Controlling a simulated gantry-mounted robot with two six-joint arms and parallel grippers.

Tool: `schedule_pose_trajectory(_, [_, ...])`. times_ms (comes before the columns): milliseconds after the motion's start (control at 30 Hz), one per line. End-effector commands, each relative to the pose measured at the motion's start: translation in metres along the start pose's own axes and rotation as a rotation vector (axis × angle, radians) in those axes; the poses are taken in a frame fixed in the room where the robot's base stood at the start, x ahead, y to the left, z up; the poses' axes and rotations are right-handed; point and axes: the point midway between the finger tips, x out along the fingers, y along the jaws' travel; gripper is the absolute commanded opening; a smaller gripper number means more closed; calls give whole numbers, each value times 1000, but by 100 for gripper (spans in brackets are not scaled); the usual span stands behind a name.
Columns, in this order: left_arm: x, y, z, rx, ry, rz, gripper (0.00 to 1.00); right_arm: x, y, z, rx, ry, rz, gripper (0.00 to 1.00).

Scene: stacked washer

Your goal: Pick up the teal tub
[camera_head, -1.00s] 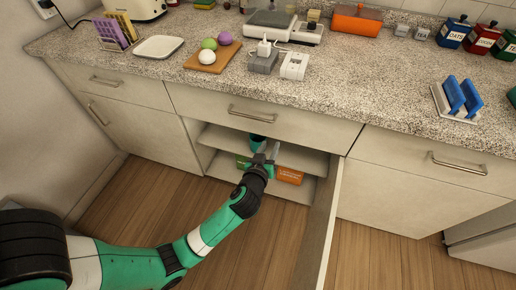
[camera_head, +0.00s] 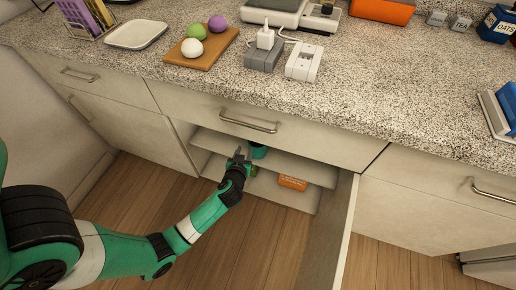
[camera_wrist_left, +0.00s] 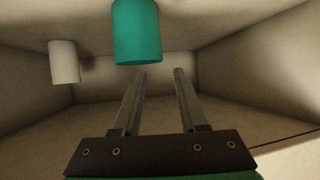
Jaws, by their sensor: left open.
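The teal tub (camera_head: 258,151) sits on the upper shelf inside the open cabinet, partly hidden under the drawer front. It shows large at the top of the left wrist view (camera_wrist_left: 136,32). My left gripper (camera_head: 241,153) is at the cabinet opening, just left of the tub in the head view. In the left wrist view my two fingers (camera_wrist_left: 158,82) are spread apart, with nothing between them. The tub is beyond the fingertips and a little left of their middle, apart from them. My right gripper is not in view.
A white cylinder (camera_wrist_left: 64,62) is left of the tub in the wrist view. An orange box (camera_head: 292,183) and a green item (camera_head: 253,171) are lower in the cabinet. The open cabinet door (camera_head: 328,235) stands on the right. The counter (camera_head: 215,85) overhangs the opening.

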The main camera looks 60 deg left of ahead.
Motion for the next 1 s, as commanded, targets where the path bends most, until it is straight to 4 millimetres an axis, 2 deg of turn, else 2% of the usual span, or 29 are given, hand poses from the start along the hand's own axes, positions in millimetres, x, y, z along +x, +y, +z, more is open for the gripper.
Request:
schedule_pose_trajectory(33, [11,0,3,-2,1,-3,42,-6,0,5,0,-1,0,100])
schedule_pose_trajectory(100, [18,0,2,-1,1,-1,42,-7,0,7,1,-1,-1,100])
schedule_pose_trajectory(333, [28,0,1,-1,1,-1,42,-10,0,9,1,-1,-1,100])
schedule_pose_trajectory(600, [74,0,2,-1,2,-1,42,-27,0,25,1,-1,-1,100])
schedule_pose_trajectory(867, [79,0,0,0,1,1,42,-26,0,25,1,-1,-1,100])
schedule_pose_trajectory(900, [79,0,0,0,1,1,40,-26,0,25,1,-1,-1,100])
schedule_pose_trajectory(1000, [79,0,0,0,1,1,22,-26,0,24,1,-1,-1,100])
